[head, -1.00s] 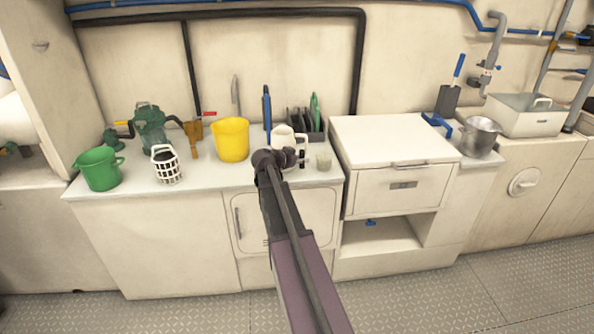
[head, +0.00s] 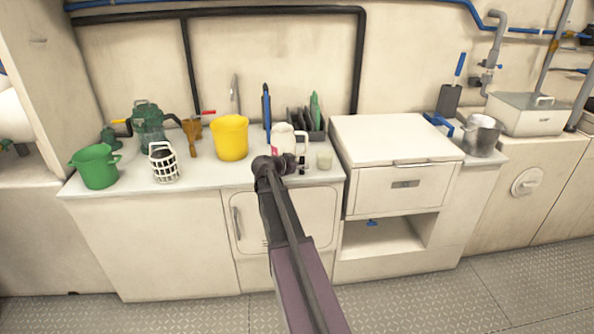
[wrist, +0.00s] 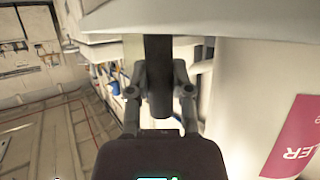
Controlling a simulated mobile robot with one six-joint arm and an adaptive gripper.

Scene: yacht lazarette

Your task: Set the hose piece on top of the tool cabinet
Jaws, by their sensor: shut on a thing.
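My gripper (wrist: 158,98) is shut on a dark, straight hose piece (wrist: 158,62) in the wrist view. The hose piece runs upward between the two fingers. In the head view my gripper (head: 270,165) is in front of the white jug, near the front edge of the counter, and I cannot tell the hose piece apart from it there. The tool cabinet seems to be the white unit with a drawer, right of my gripper; its flat top (head: 390,138) is bare.
A white jug (head: 284,139) with a pink label stands close behind my gripper; a large white surface with a pink label (wrist: 296,140) fills the wrist view's right side. A small cup (head: 324,160), yellow bucket (head: 230,140) and green bucket (head: 97,168) stand on the counter (head: 205,175).

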